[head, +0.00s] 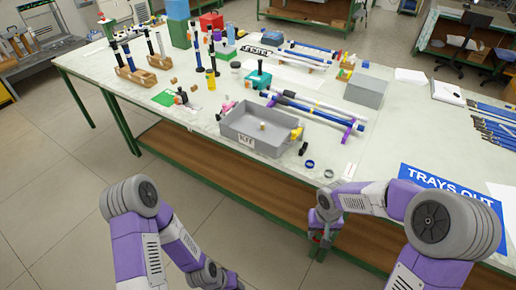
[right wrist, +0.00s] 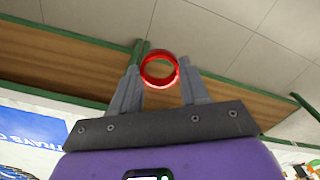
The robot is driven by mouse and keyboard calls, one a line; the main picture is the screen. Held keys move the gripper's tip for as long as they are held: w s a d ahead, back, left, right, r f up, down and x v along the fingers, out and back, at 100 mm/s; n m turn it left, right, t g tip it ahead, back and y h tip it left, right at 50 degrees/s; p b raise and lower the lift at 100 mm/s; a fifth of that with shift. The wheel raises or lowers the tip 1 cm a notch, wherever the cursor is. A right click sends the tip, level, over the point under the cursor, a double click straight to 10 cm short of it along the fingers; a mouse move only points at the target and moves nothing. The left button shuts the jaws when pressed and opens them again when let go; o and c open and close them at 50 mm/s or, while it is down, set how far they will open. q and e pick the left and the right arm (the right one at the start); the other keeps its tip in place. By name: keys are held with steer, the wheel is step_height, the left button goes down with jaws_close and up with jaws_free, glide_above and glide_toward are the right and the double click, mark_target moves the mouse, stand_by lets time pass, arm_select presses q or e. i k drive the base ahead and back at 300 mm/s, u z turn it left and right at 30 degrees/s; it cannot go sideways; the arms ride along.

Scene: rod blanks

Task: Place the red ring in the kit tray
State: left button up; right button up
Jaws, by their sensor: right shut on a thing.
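The red ring (right wrist: 160,83) is between the fingertips of my right gripper (right wrist: 159,70) in the right wrist view, with its opening facing the camera. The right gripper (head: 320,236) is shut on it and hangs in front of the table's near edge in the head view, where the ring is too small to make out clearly. The grey kit tray (head: 246,141), labelled KIT, stands on the table up and left of the right gripper. A small tan piece (head: 263,126) is inside it. My left arm is at the lower left; its fingers do not show.
A blue ring (head: 310,164) and a small metal ring (head: 328,173) lie right of the tray near the edge. A rack of long rods (head: 315,110) stands behind. A grey box (head: 366,91) and a blue TRAYS OUT sign (head: 440,183) are to the right.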

mark_target(259, 127)
steer(key=u, duration=0.65)
steer(key=i, duration=0.65)
steer(key=u, duration=0.7)
steer(key=i, duration=1.5)
steer(key=z, duration=1.3)
steer(key=i, duration=0.55)
steer(key=z, duration=0.55)
